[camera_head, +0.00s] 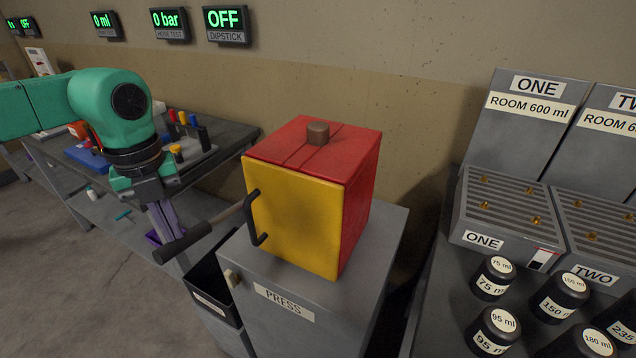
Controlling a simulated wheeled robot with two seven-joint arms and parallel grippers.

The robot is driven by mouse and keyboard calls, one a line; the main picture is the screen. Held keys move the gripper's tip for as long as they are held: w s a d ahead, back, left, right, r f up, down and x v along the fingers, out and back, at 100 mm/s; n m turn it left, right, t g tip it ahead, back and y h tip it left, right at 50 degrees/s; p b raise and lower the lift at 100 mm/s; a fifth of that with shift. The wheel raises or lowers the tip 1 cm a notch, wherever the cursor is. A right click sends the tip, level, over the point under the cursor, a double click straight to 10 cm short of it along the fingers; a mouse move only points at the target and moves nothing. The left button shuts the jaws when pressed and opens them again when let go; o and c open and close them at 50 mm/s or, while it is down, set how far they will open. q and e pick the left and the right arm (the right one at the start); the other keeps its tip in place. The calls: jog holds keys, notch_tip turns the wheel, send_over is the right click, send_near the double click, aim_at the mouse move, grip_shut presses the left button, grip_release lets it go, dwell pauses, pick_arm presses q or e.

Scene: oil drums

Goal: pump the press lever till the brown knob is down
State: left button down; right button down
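The press is a red box (362,195) with a yellow front door (295,222), standing on a grey cabinet (340,300) labelled PRESS. The brown knob (318,133) stands up from the slotted top of the red box. The press lever (185,243) sticks out to the left of the box, a rod ending in a dark grip. My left gripper (168,228) points down from above, its fingertips at the lever's dark grip. The fingertips overlap the grip, so I cannot tell whether they are closed around it. My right gripper is not in view.
A black door handle (257,218) juts from the yellow door near the lever. A dark open bin (213,290) hangs on the cabinet's left side. A workbench (228,137) with tools stands behind my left arm. Black weights (493,278) and grated stations stand at the right.

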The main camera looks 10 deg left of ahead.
aim_at(176, 250)
pick_arm(q)
jog(key=f+b, duration=0.2)
jog(key=f, duration=0.1)
jog(key=s+f+b, duration=0.1)
jog(key=f+b, duration=0.1)
jog(key=shift+a, duration=0.1)
jog(key=w+r+p, duration=0.3)
jog(key=r+p, duration=0.9)
jog(key=r, duration=0.2)
jog(key=shift+d+r+p, duration=0.4)
jog(key=shift+f, duration=0.1)
jog(key=s+f+b, duration=0.1)
jog(key=f+b, duration=0.3)
jog(key=f, duration=0.1)
jog(key=s+f+b, duration=0.1)
jog(key=f+b, duration=0.4)
jog(key=s+a+f+b, duration=0.1)
jog(key=f+b, duration=0.3)
jog(key=f, duration=0.1)
jog(key=shift+b, duration=0.35)
notch_tip(176, 250, up, 15)
jog(key=w+d+p, duration=0.1)
jog(key=w+p, duration=0.2)
jog(key=p, duration=1)
jog(key=shift+r, duration=0.15)
